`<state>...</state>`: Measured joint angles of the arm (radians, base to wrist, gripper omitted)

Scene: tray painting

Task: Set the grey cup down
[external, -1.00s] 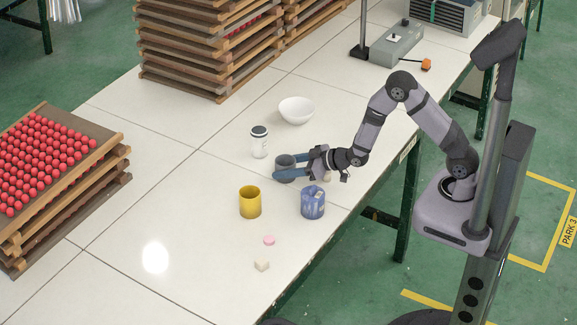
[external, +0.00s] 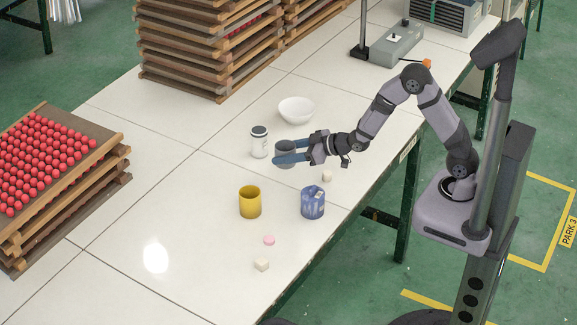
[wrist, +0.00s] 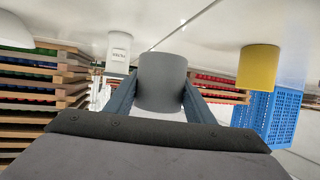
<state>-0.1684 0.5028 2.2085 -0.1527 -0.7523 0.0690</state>
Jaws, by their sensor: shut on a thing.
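The grey cup (external: 287,149) is between the blue fingers of my gripper (external: 278,153), over the middle of the white table. In the wrist view the grey cup (wrist: 162,82) fills the space between the two fingers, which are shut on its sides. It looks upright in the external view. It appears to be a little above the table, but the gap under it is hard to judge. The near finger hides part of its lower side.
A white jar (external: 259,142) stands close to the cup's left, and a white bowl (external: 296,110) behind it. A yellow cup (external: 250,202), a blue patterned holder (external: 312,203) and small blocks lie in front. The table's front left is clear.

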